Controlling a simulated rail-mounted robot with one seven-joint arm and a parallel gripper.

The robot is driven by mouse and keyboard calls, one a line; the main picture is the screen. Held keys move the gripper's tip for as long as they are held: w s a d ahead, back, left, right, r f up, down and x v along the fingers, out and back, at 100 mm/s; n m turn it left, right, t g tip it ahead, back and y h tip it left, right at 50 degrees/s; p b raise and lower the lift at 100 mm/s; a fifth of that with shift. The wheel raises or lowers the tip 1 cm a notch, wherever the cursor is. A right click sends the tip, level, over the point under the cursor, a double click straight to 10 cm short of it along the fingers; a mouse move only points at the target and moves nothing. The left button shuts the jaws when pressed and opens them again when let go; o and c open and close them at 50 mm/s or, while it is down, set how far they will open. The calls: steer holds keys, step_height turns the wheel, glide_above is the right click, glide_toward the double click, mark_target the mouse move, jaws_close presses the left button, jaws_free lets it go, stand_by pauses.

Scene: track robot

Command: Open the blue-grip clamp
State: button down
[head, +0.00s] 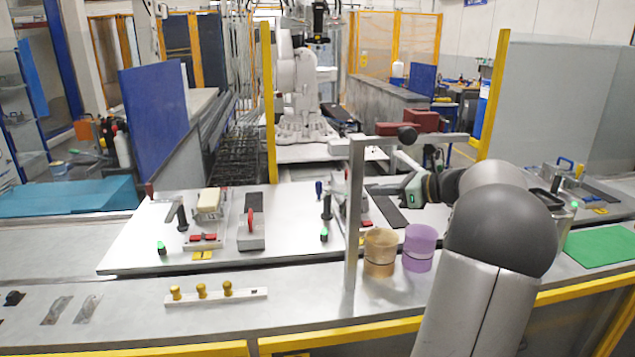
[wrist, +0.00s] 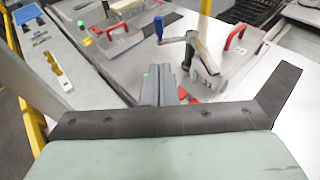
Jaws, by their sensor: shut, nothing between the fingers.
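The blue-grip clamp shows in the wrist view as a blue grip (wrist: 158,27) standing upright, beside a metal clamp arm (wrist: 198,55). In the head view its blue grip (head: 319,188) stands left of the grey upright post, which partly hides the clamp. My gripper (head: 374,190) is right of the clamp in the head view, pointing left towards it. In the wrist view its dark fingers (wrist: 160,72) are together and empty, below the clamp in the picture. They look apart from the grip, though the exact gap is hard to judge.
A grey post (head: 355,225) with a crossbar rises near my arm. A tan cylinder (head: 380,253) and purple cylinder (head: 418,248) stand at its foot. A red-handled block (head: 251,235) and another clamp (head: 208,205) are further left. The plate (head: 285,212) between has free room.

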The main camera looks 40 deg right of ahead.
steer(key=r+p+x, duration=0.1)
steer(key=p+x, duration=0.1)
steer(key=x, duration=1.1)
steer(key=shift+w+f, duration=0.15)
steer(key=shift+w, duration=0.25)
steer(key=shift+a, duration=0.1)
steer(key=shift+h, duration=0.3)
